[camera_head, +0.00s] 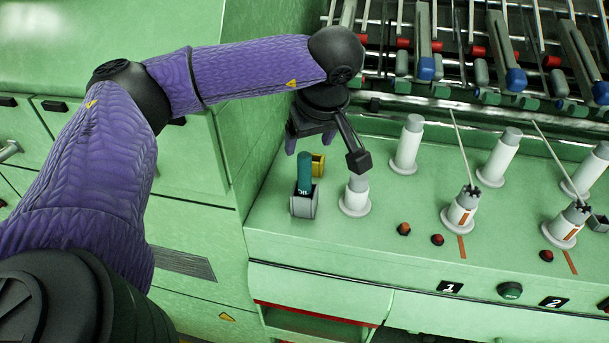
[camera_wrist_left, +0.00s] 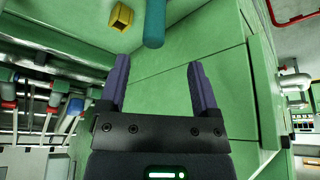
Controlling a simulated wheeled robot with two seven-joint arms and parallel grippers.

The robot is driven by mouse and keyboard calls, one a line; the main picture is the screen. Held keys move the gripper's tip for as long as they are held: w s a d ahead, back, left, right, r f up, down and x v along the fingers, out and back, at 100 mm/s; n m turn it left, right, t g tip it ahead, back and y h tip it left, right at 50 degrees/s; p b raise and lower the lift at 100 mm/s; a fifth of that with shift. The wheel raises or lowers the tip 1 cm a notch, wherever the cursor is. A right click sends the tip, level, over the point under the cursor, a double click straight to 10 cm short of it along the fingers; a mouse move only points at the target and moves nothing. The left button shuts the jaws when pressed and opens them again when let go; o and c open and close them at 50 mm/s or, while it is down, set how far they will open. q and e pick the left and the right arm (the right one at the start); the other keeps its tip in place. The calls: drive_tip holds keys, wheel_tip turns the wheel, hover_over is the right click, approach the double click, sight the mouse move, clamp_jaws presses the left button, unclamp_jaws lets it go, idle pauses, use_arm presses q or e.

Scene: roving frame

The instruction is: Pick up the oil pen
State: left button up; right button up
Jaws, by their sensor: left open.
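The oil pen appears to be the teal cylinder (camera_head: 304,172) standing upright in a small grey holder (camera_head: 303,204) on the left end of the green machine's top. My left gripper (camera_head: 309,141) is just above and behind it in the head view, fingers apart and empty. In the left wrist view the teal cylinder (camera_wrist_left: 154,22) shows at the top edge, ahead of the gap between the open purple fingers (camera_wrist_left: 158,68). My right gripper is not in view.
A small yellow holder (camera_head: 318,164) stands right behind the grey one. A white post (camera_head: 355,194) stands close to the right, with more white posts beyond. Metal rods and red and blue parts fill the back. Green cabinets (camera_head: 190,240) lie to the left.

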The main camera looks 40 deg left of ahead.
sight(304, 166)
use_arm(q)
drive_tip(key=x, duration=0.9)
drive_tip(key=shift+w+f, duration=0.3)
drive_tip(key=shift+w, duration=0.1)
clamp_jaws()
